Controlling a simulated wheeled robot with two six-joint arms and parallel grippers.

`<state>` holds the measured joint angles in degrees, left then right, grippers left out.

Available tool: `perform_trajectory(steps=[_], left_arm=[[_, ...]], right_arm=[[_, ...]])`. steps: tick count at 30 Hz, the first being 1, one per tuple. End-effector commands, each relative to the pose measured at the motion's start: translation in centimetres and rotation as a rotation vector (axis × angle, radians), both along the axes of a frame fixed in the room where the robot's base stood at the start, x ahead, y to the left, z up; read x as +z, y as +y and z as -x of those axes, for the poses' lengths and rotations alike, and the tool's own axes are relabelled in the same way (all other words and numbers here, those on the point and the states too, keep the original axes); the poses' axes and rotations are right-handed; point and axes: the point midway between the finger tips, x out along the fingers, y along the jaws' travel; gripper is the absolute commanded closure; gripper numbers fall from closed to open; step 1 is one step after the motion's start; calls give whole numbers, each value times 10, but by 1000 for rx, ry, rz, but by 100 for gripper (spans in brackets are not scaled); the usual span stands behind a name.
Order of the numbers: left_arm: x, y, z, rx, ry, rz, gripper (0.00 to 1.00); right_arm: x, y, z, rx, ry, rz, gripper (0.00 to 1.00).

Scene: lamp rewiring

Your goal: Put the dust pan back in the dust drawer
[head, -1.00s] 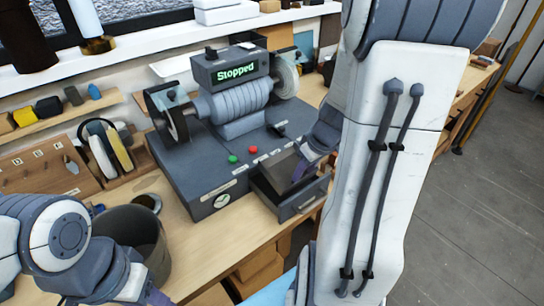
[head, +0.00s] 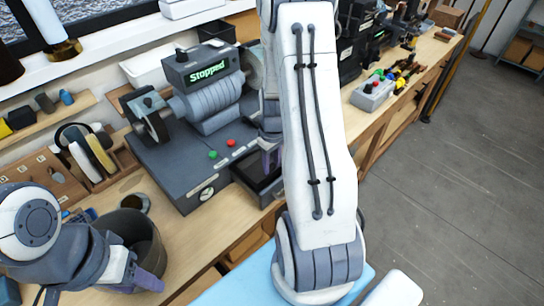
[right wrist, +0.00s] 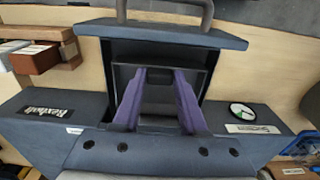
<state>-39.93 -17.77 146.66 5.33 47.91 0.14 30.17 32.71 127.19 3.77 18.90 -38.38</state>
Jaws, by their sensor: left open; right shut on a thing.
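The dust drawer (head: 268,193) stands pulled out from the front of the dark grey grinder base (head: 165,165). In the right wrist view its front and handle (right wrist: 165,36) are at the top. The dust pan (right wrist: 199,82), a dark grey tray, appears to sit within the open drawer; how deep it sits is unclear. My right gripper (right wrist: 160,75) points down into the drawer, its purple fingers shut on the pan. In the head view my right arm hides most of the pan. My left gripper (head: 150,280) is open and empty beside the dark bin, at lower left.
The grinder display (head: 205,72) reads "Stopped". A dark bin (head: 135,235) stands on the bench left of the drawer. A grey control box (head: 372,92) and tools lie farther right along the bench.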

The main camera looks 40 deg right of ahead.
Motion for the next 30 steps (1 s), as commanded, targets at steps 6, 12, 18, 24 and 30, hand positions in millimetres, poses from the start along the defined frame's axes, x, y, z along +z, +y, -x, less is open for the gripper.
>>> perform_trajectory(steps=[6, 12, 18, 24, 30], left_arm=[[11, 0, 0, 1, 0, 0, 50], [11, 0, 0, 1, 1, -1, 50], [8, 0, 0, 0, 1, -1, 50], [9, 0, 0, 0, 1, -1, 50], [9, 0, 0, 0, 0, 0, 50]], right_arm=[[-14, 0, -1, -3, 28, 4, 100], [-17, -1, -1, -3, 24, 6, 100], [-20, -1, -1, -4, 24, 6, 100], [-19, -1, -1, -4, 24, 6, 28], [-19, -1, -1, -4, 24, 6, 28]])
